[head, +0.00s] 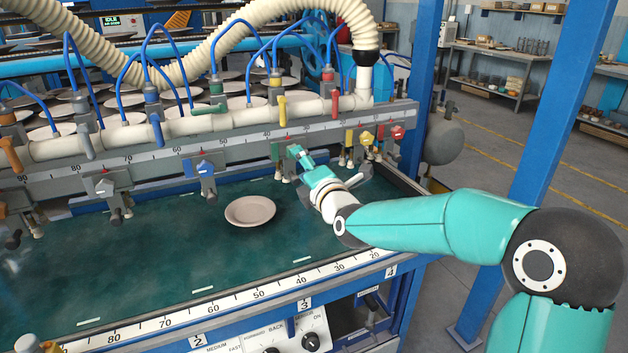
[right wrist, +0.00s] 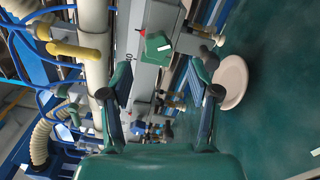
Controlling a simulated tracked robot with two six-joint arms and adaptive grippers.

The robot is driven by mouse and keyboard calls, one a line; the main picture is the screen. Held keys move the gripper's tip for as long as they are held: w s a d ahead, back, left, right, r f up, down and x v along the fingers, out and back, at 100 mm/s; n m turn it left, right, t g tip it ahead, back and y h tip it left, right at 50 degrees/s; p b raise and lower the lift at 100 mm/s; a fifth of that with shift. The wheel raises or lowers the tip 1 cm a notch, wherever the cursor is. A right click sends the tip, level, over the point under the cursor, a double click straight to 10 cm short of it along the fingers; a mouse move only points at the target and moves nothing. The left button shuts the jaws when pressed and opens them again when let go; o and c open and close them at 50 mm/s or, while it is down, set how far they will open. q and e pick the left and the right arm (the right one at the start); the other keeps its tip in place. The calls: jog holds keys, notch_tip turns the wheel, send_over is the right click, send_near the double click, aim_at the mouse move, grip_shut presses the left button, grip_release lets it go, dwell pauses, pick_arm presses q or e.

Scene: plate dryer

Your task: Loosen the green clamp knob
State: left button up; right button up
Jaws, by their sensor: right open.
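The green clamp knob (head: 279,151) sits on the grey ruler rail in the head view, just left of my right gripper and partly hidden by it. In the right wrist view the green knob (right wrist: 158,47) shows beyond the two fingertips, about midway between them sideways. My right gripper (head: 296,152) is open and empty, its fingers pointing at the rail. In the right wrist view its fingers (right wrist: 163,82) are spread wide, and neither is seen touching the knob. My left gripper is not in view.
A pale plate (head: 250,211) lies on the green belt (head: 130,265) below the rail; it shows in the wrist view too. Blue (head: 205,167), yellow (head: 365,138) and red (head: 397,132) knobs sit along the rail. A white pipe with coloured valve handles runs above.

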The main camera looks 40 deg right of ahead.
jog(key=v, duration=0.7)
jog(key=shift+f, duration=0.1)
